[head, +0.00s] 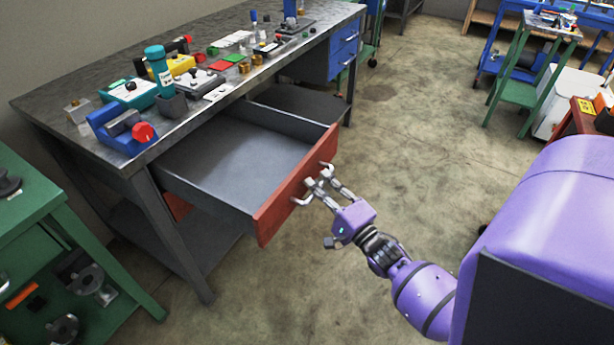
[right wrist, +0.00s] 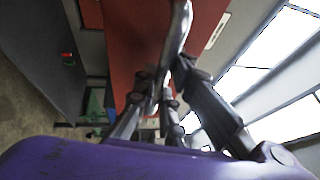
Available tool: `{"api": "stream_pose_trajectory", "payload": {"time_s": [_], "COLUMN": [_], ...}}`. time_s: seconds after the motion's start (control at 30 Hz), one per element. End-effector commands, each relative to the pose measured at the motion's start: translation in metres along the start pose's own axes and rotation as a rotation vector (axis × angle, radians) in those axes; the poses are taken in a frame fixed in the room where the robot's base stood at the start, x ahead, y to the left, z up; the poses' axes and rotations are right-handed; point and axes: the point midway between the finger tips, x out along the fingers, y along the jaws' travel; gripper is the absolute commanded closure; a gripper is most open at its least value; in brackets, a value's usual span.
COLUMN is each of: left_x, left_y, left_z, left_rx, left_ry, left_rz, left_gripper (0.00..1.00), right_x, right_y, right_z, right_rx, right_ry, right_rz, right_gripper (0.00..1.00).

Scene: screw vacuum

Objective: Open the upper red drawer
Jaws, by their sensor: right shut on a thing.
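The upper red drawer (head: 290,198) is pulled well out from under the metal workbench (head: 205,100), and its grey inside (head: 235,160) shows empty. Its red front carries a pale bar handle (head: 300,201). My right gripper (head: 318,184) is shut on that handle, in front of the drawer. In the right wrist view the red front (right wrist: 140,40) fills the middle, with the fingers (right wrist: 165,85) closed around the handle (right wrist: 180,30). A bit of a lower red front (head: 176,205) shows under the drawer, mostly hidden. My left gripper is not in view.
The bench top holds a blue vise (head: 120,132), a teal bottle (head: 158,66) and several tools and boxes. A green table (head: 30,205) stands at the left. Blue drawers (head: 344,50) hang at the bench's far end. The concrete floor (head: 410,130) right of the drawer is clear.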

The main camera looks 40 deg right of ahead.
Motion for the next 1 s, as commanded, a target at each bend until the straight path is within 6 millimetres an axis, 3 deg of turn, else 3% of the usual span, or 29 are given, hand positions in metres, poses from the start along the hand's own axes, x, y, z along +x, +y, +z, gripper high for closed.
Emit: {"api": "stream_pose_trajectory", "payload": {"time_s": [0.1, 0.3, 0.6, 0.63, 0.77, 1.0], "left_x": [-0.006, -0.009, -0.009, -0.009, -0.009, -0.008], "left_y": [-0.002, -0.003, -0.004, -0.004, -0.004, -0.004], "left_z": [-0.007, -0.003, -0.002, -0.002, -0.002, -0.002], "left_rx": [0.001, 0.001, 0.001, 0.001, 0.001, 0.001], "left_ry": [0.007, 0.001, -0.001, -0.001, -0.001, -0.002], "left_rz": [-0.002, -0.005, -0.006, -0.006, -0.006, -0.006], "left_gripper": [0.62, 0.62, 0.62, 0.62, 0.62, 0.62], "right_x": [-0.029, -0.052, -0.053, -0.053, -0.053, -0.053], "right_y": [-0.006, -0.01, -0.01, -0.01, -0.01, -0.01], "right_z": [-0.012, -0.021, -0.021, -0.021, -0.021, -0.022], "right_rx": [0.002, 0.005, 0.007, 0.007, 0.005, 0.003], "right_ry": [0.002, 0.003, 0.002, 0.002, 0.002, 0.002], "right_rz": [0.009, 0.006, 0.004, 0.004, 0.004, 0.004], "right_gripper": [1.0, 1.0, 1.0, 0.88, 0.71, 0.71]}}
